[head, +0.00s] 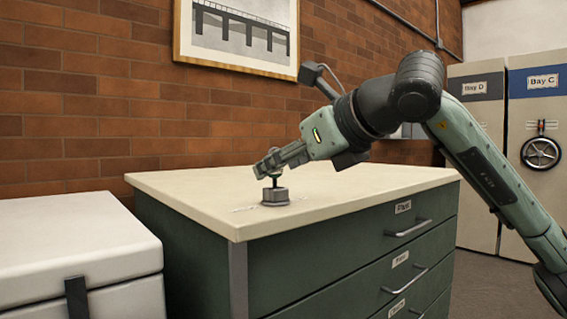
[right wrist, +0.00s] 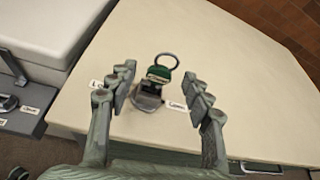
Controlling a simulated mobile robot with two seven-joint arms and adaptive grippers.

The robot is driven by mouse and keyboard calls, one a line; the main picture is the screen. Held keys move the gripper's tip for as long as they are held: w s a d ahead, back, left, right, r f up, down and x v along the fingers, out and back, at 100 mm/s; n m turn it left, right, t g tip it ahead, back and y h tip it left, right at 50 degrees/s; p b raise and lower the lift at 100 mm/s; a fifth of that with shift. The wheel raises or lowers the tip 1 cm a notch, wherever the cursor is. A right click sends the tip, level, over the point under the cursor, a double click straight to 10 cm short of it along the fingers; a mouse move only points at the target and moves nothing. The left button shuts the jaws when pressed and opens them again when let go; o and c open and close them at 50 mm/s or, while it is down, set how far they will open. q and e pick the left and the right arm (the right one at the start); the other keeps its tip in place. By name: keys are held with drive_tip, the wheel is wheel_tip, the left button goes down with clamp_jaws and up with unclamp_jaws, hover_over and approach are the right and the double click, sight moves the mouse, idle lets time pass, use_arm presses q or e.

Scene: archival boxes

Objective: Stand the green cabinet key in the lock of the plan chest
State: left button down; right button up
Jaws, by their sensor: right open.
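The green cabinet key (right wrist: 159,73), with a metal ring at its top, stands in the grey lock (right wrist: 148,98) on top of the plan chest (head: 190,187). In the head view the lock (head: 275,197) is a small dark block near the chest's front left corner, with the key's dark shaft rising from it. My right gripper (right wrist: 161,88) is open, its fingers on either side of the key with visible gaps. In the head view the right gripper (head: 270,164) hides most of the key's head. My left gripper is out of view.
A white box (head: 75,245) stands left of the chest. Small white labels (right wrist: 177,106) lie beside the lock. The rest of the chest top is clear. A brick wall (head: 90,100) with a framed picture (head: 240,35) is behind, and bay cabinets (head: 537,105) stand at right.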

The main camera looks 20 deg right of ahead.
drive_tip(key=v, duration=1.2)
